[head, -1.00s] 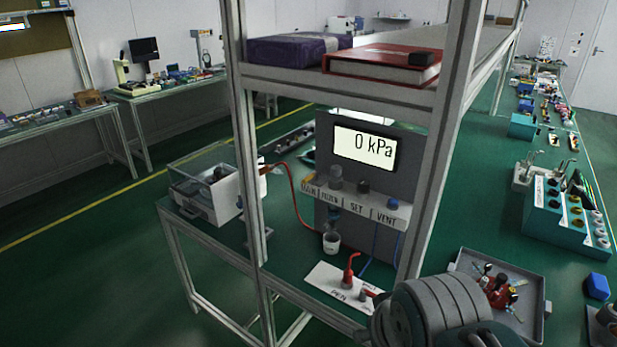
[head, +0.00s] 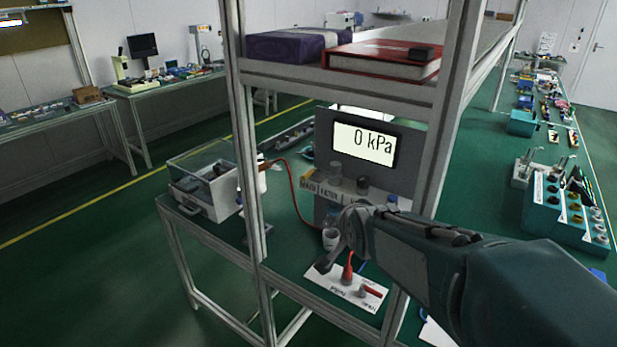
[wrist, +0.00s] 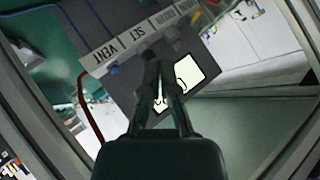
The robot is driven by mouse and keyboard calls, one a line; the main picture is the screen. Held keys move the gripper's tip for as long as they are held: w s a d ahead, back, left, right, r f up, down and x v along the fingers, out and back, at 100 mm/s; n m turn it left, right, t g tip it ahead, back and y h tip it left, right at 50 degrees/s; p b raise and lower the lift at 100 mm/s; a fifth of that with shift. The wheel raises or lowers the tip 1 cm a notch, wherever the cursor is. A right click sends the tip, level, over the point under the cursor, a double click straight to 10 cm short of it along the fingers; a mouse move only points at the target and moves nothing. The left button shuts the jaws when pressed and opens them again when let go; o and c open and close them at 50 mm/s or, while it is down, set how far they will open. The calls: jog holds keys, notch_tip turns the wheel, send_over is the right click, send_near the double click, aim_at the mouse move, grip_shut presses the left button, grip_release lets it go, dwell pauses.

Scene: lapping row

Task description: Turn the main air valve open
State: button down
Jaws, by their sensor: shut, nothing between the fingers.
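The grey air panel (head: 385,176) stands on the bench behind the shelf posts, its display (head: 364,145) reading 0 kPa. Its labelled strip (head: 326,190) has MAIN at the left end; the main valve itself is too small to make out clearly. The strip's right part is hidden behind my arm. In the wrist view the strip (wrist: 122,43) shows tilted, VENT to the left and the other labels running up right. My gripper (head: 323,264) is shut and empty, in front of and below the strip in the head view. Its fingers (wrist: 161,65) overlap the panel in the wrist view.
Shelf posts (head: 250,170) and a shelf with a red book (head: 385,62) frame the panel. A red hose (head: 295,190) runs left of it. A clear-lidded box (head: 205,185) stands left.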

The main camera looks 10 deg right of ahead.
jog(key=w+f+m+t, duration=0.2)
jog(key=w+m, duration=0.2)
jog(key=w, duration=0.5)
jog(key=m+t, duration=0.3)
jog(key=m, duration=0.1)
send_near(310, 175)
jog(key=w+d, duration=0.3)
jog(key=w, duration=0.2)
jog(key=shift+w+a+f, duration=0.55)
jog(key=shift+w+a, duration=0.1)
jog(key=shift+a, duration=0.25)
jog(key=shift+w+a, duration=0.4)
jog(key=shift+a, duration=0.05)
